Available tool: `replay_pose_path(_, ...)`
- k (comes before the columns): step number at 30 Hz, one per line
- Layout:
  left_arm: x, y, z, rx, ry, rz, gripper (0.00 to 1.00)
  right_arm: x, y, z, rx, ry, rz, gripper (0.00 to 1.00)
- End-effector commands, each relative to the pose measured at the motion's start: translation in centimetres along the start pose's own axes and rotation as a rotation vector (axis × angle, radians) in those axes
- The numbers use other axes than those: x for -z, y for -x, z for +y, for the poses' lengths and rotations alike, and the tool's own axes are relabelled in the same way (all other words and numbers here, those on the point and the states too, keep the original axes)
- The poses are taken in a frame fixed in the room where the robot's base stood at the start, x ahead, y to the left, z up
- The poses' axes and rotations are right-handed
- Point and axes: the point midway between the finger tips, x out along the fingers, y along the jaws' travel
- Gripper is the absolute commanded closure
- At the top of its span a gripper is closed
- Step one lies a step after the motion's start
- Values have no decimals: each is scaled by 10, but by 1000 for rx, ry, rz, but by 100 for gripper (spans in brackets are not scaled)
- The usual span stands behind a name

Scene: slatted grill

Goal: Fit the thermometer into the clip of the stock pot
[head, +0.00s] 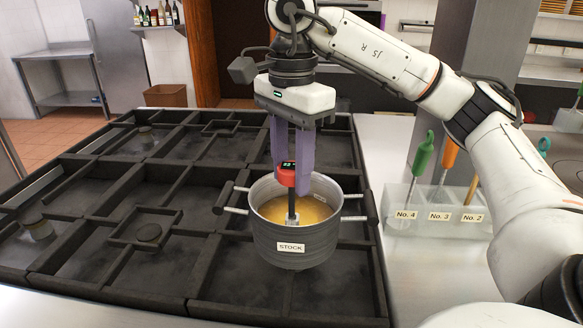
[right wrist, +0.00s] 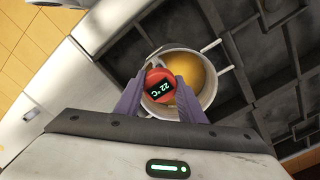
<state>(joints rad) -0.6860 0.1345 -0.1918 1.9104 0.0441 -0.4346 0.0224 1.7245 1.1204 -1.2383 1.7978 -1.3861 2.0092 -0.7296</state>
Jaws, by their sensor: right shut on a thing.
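The stock pot (head: 293,243) is a grey pot labelled STOCK, with side handles and yellow-orange liquid. My right gripper (head: 291,178) is above the pot, its purple fingers shut on the red head of the thermometer (head: 287,176). The thermometer is upright, with its dark stem pointing down at the pot's near rim. A small light-grey piece at the rim, apparently the clip (head: 292,217), is by the stem's lower part; I cannot tell whether the stem is inside it. In the right wrist view the thermometer's display (right wrist: 159,88) reads 22 °C, over the pot's edge (right wrist: 212,92). My left gripper is out of view.
The pot stands on a dark slatted grill (head: 130,265) with raised bars. A clear holder (head: 437,208) with labels No. 4, No. 3 and No. 2 stands on the counter at right, holding tools with coloured handles. The grill left of the pot is mostly free.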

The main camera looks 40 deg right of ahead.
Motion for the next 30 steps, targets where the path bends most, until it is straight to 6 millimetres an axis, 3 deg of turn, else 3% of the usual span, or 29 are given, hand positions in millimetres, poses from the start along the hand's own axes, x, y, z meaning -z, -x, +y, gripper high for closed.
replay_pose_path(30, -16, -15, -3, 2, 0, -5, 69, 0, -27, 0, 0, 0, 0, 88)
